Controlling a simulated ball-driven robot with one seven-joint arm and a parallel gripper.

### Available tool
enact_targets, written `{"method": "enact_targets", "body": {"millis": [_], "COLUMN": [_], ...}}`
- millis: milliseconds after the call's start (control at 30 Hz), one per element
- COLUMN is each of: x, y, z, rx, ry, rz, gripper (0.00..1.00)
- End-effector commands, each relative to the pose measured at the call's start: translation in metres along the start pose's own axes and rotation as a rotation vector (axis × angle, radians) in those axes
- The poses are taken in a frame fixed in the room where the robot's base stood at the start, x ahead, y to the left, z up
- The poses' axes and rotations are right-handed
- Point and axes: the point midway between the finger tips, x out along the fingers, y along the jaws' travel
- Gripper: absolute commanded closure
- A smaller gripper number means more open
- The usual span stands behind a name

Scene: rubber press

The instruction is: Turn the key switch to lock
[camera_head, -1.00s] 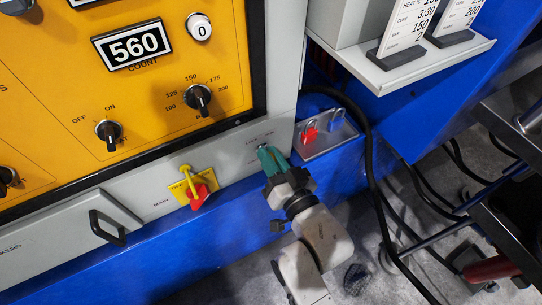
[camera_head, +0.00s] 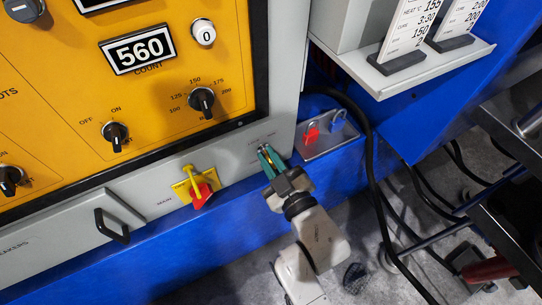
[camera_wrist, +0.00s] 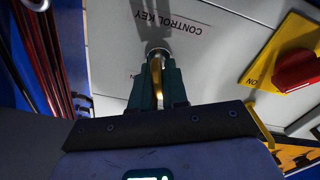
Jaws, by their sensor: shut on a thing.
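The key switch (camera_wrist: 158,53) is a round metal lock on the pale grey panel, beside the printed words CONTROL KEY, in the wrist view. A brass-coloured key (camera_wrist: 157,78) stands out from it. My gripper (camera_wrist: 157,68) has its teal fingers on both sides of the key and is shut on it, with the tips close to the lock. In the head view my gripper (camera_head: 265,150) reaches the grey panel from below right. There the fingers largely hide the key and lock, and the key's exact angle cannot be read.
A yellow plate with a red main switch (camera_head: 201,195) is left of my gripper. A small tray (camera_head: 327,140) with a red and a blue padlock is to the right. A black cable (camera_head: 370,170) hangs further right.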

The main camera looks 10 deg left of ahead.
Motion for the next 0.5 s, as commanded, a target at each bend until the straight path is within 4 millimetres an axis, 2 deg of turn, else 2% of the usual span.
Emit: {"method": "enact_targets", "body": {"millis": [500], "x": [0.0], "y": [-0.0002], "z": [0.0002], "rx": [-0.096], "ry": [0.0], "rz": [0.001], "gripper": [1.0]}}
